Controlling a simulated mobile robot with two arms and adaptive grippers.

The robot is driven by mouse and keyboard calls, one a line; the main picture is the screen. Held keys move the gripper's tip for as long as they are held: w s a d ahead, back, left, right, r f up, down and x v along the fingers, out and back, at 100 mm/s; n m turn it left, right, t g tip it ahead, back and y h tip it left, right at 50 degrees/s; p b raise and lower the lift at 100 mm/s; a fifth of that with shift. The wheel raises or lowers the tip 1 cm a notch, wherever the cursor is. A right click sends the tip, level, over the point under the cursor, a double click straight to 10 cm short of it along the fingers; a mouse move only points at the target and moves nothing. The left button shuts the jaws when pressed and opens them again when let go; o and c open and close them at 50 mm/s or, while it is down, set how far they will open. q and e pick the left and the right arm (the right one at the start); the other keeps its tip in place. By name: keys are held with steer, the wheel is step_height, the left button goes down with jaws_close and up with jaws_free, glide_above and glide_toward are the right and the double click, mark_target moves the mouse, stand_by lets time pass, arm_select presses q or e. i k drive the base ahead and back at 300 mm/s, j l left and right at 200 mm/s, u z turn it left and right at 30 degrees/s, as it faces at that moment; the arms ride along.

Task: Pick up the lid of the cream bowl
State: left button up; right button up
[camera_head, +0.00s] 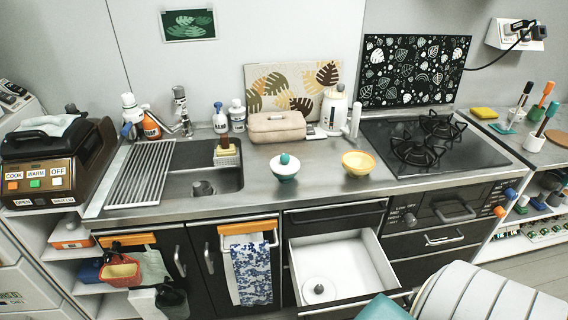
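A yellow-cream bowl (358,163) stands on the counter just left of the stove, with an open top. To its left stands a white bowl (284,173) with a green band and a teal knob (285,158) on top. A round white disc with a small knob (318,289), looking like a lid, lies flat in the open drawer below. I cannot tell for certain which lid belongs to the cream bowl. Neither of my grippers is in view.
The white drawer (347,257) is pulled out below the counter. A tan case (277,127) stands behind the bowls, the sink (212,184) to their left, the stove (430,146) to their right. A white ribbed shape (488,297) fills the lower right. Counter around the bowls is clear.

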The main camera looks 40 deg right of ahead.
mark_target(316, 289)
steer(key=z, duration=1.6)
